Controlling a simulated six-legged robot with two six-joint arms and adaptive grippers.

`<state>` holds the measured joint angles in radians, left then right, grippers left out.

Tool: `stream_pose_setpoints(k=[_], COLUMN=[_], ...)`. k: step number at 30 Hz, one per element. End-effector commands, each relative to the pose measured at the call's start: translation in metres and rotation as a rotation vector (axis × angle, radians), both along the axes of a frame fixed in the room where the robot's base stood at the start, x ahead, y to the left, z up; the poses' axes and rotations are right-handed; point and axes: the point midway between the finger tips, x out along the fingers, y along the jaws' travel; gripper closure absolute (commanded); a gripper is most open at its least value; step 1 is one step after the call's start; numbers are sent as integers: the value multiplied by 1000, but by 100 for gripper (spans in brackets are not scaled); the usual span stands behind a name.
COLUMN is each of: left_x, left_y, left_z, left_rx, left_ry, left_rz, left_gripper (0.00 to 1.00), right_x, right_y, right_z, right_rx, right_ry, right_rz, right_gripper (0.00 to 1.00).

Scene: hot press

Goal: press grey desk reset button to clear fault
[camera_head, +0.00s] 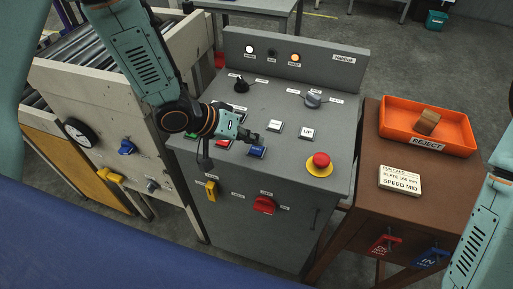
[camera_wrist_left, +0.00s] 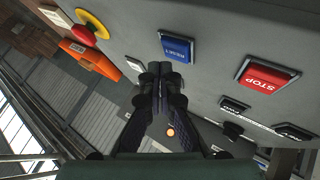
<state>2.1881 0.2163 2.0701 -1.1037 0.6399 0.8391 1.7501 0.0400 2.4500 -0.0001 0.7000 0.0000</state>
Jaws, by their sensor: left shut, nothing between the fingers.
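The grey desk (camera_head: 290,75) stands in the middle of the head view with its sloped control panel. The blue reset button (camera_head: 257,152) is on the panel's front row, and it shows as a blue square marked RESET in the left wrist view (camera_wrist_left: 177,47). My left gripper (camera_head: 254,138) is shut and empty, its tips over the panel just behind the blue button; contact cannot be told. In the left wrist view its closed fingers (camera_wrist_left: 160,85) point toward the panel, apart from the button in the picture. My right gripper is not in view; only part of my right arm shows.
A red STOP button (camera_wrist_left: 264,83) lies beside the reset button. A red emergency knob (camera_head: 321,160) on a yellow base stands at the panel's right. White buttons (camera_head: 275,126) and knobs (camera_head: 313,100) are nearby. An orange REJECT tray (camera_head: 400,120) sits on the brown table (camera_head: 365,150).

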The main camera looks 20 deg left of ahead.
Motion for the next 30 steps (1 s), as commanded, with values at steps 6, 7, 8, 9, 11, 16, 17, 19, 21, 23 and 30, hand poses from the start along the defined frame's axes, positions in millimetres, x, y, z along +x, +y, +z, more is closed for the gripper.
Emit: stream_pose_setpoints(k=[6, 7, 8, 9, 11, 16, 17, 19, 21, 23, 30], left_x=[0, 0, 0, 0, 0, 0, 0, -1, -1, 0, 0], left_y=[0, 0, 0, 0, 0, 0, 0, 0, 0, 0, 0], left_z=[0, 0, 0, 0, 0, -4, -5, -8, -9, -9, -9], left_rx=[0, 0, 0, 0, 0, 0, 0, 0, 0, 0, 0], left_ry=[0, 0, 0, 0, 0, 1, 1, 1, 1, 0, 0], left_rz=[0, 0, 0, 0, 0, 0, 0, 0, 0, 0, 0], left_gripper=[100, 100, 100, 100, 100, 100, 100, 100, 100, 100, 100], right_x=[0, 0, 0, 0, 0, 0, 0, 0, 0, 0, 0], right_y=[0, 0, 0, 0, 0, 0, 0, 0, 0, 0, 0], right_z=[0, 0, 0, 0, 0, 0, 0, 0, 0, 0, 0], right_rx=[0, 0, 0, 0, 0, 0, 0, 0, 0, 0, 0], right_ry=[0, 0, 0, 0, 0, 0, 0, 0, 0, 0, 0], right_rz=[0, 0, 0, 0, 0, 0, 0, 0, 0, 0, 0], right_gripper=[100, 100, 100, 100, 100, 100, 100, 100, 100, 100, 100])
